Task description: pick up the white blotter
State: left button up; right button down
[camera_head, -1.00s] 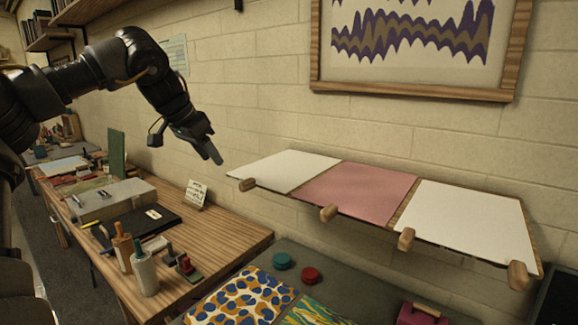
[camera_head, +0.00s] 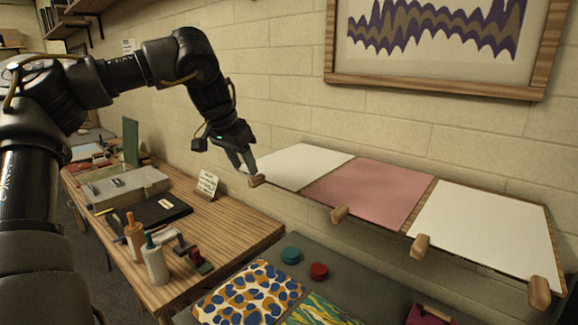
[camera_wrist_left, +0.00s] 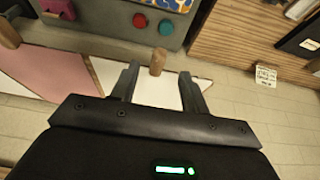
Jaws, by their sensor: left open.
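Two flat white blotter sheets lie on a wall shelf, the left white blotter (camera_head: 300,167) and the right white blotter (camera_head: 484,228), with a pink sheet (camera_head: 372,192) between them. My left gripper (camera_head: 244,166) is open and empty at the left front corner of the left white blotter, by a wooden peg (camera_head: 257,181). In the left wrist view, that peg (camera_wrist_left: 158,63) appears between the two fingers of my left gripper (camera_wrist_left: 159,72), with the left white blotter (camera_wrist_left: 152,93) behind it. Contact cannot be told. My right gripper is not in view.
More wooden pegs (camera_head: 420,246) line the shelf's front edge. Below are a grey table with patterned sheets (camera_head: 248,294) and two round jars (camera_head: 318,271), and a wooden bench (camera_head: 235,232) with rollers and a small card (camera_head: 207,184). A framed picture (camera_head: 440,85) hangs above.

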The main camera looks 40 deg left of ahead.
aim_at(250, 179)
pick_arm(q)
jog(key=p+x, duration=0.2)
jog(key=x, duration=0.2)
jog(key=shift+d+p, duration=0.1)
jog(key=shift+p, duration=0.3)
jog(key=shift+w+f, duration=0.15)
jog(key=shift+f, duration=0.35)
jog(key=shift+r, duration=0.1)
jog(key=shift+c, duration=1)
grip_shut()
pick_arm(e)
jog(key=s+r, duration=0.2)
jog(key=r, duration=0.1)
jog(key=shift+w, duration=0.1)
